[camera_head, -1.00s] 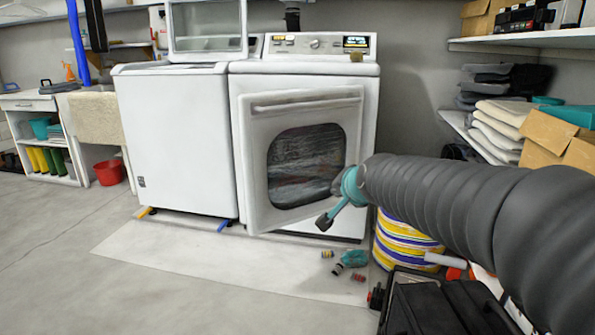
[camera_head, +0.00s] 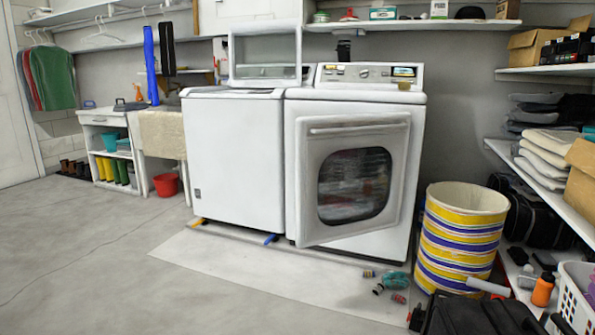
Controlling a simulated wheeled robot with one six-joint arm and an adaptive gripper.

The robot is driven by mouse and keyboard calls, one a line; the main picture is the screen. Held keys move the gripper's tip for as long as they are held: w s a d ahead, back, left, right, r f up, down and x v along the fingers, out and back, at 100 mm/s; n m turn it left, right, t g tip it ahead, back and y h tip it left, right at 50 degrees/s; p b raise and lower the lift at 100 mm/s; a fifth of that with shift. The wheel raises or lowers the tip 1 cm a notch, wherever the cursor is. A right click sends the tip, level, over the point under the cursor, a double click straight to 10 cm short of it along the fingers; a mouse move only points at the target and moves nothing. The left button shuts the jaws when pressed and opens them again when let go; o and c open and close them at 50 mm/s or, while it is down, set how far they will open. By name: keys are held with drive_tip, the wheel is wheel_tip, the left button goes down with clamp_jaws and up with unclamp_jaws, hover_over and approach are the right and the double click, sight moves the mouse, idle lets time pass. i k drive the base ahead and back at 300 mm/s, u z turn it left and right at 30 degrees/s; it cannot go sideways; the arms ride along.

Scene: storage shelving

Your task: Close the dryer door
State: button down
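The white dryer (camera_head: 365,85) stands against the back wall, with its control panel on top. Its door (camera_head: 308,180), with a dark rounded window (camera_head: 354,186) and a handle bar near the top, is ajar. The left edge stands out from the dryer front, and the right edge is near the body. The size of the gap is hard to judge from here. My gripper and arm are not in view, and nothing covers the door.
A white washer (camera_head: 235,150) with raised lid adjoins the dryer's left side. A striped drum (camera_head: 460,240) stands at right, near shelves (camera_head: 560,190). Small bottles and cans (camera_head: 392,284) lie on the floor before the dryer. A black case (camera_head: 475,318) is at bottom right. Floor at left is clear.

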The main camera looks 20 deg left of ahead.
sight(351, 169)
drive_tip(key=k, duration=0.9)
drive_tip(key=u, duration=0.8)
drive_tip(key=i, duration=0.6)
drive_tip(key=u, duration=0.6)
drive_tip(key=i, duration=0.8)
drive_tip(key=z, duration=0.9)
drive_tip(key=i, duration=0.55)
drive_tip(key=z, duration=0.55)
